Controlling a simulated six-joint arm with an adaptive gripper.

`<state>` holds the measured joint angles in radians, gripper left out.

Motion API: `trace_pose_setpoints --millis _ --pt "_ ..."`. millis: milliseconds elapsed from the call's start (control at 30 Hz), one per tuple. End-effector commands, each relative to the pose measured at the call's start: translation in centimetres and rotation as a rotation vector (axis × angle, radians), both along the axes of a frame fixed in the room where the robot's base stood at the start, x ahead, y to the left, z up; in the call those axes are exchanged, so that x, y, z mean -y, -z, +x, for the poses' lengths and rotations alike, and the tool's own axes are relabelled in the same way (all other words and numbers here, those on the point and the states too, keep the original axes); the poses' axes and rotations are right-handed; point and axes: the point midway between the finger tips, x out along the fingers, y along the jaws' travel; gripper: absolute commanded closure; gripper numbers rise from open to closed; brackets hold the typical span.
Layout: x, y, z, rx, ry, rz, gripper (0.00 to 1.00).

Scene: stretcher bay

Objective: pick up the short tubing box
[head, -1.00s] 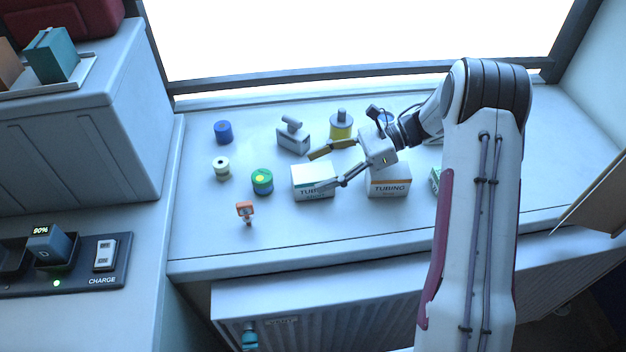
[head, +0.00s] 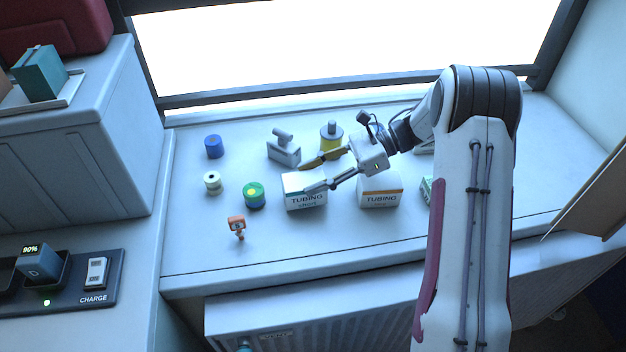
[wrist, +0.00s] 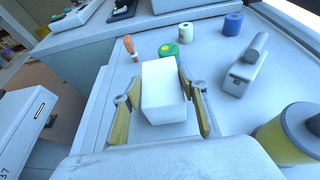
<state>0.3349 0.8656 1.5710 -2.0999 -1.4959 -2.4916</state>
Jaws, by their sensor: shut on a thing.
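The short tubing box (head: 305,201) is white with a teal stripe and the words "TUBING short". It stands on the counter, with no clear gap under it. My gripper (head: 307,176) reaches in from the right and is shut on this box, one finger on its far side and one on its near side. In the wrist view the white box (wrist: 163,95) sits between the two yellow-padded fingers of my gripper (wrist: 158,82).
Another tubing box (head: 380,192), with an orange stripe, stands just right. A grey device (head: 284,152) and a yellow cylinder (head: 331,138) stand behind. A green roll (head: 254,196), white roll (head: 212,183), blue roll (head: 214,147) and orange item (head: 237,225) are left. The front counter is clear.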

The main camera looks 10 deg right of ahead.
Motion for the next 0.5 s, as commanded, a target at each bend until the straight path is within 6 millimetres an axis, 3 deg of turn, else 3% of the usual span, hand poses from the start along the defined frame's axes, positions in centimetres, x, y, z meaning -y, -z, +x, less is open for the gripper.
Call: trace_pose_setpoints --millis 500 --pt "0.0 -7.0 0.0 0.001 0.001 0.000 0.80"
